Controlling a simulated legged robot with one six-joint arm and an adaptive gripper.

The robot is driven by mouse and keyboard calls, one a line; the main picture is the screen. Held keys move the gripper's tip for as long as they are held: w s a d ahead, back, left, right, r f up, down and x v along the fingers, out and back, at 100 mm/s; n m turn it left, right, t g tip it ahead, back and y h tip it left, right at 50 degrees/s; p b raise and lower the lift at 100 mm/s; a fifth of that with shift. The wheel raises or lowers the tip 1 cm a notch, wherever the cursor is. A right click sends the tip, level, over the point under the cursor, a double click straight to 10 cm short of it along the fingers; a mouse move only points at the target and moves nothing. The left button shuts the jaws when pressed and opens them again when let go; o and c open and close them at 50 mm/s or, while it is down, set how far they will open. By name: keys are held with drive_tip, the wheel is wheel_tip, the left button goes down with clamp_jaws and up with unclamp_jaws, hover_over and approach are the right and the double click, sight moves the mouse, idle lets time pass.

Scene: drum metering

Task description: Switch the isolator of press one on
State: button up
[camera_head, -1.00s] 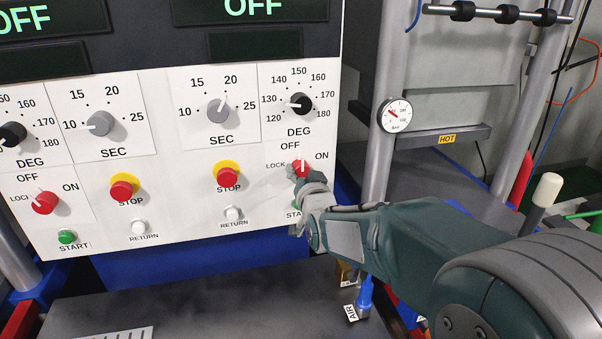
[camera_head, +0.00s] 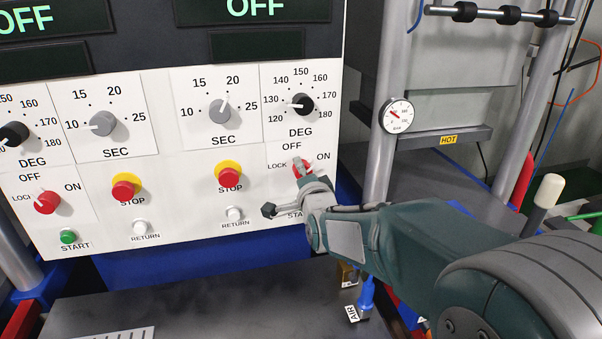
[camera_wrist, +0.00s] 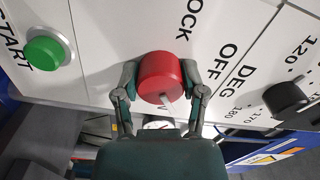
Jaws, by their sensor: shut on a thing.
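The right-hand panel's red isolator knob (camera_head: 302,168) sits among the labels LOCK, OFF and ON; I cannot read a press number on it. My gripper (camera_head: 304,177) is at this knob, its fingers shut on the knob's sides. In the wrist view, the red knob (camera_wrist: 161,77) is between the two fingers of my gripper (camera_wrist: 160,82). Its white pointer points down and slightly right there, toward the ON side of the dial. In the head view the gripper partly covers the knob.
Red STOP buttons (camera_head: 229,175) and white RETURN buttons (camera_head: 234,214) are left of my gripper. A green START button (camera_wrist: 44,51) is close below the held knob. A black DEG knob (camera_head: 301,104) is above it. A grey post (camera_head: 379,160) stands to the right.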

drive_tip(key=shift+f+m, duration=0.15)
drive_tip(key=shift+m, duration=1.45)
drive_tip(key=shift+d, duration=0.1)
drive_tip(key=o, duration=1.1)
drive_tip(key=shift+o, duration=0.2)
drive_tip(key=shift+s, duration=0.25)
drive_tip(key=v, duration=1.1)
drive_tip(key=shift+s, duration=0.2)
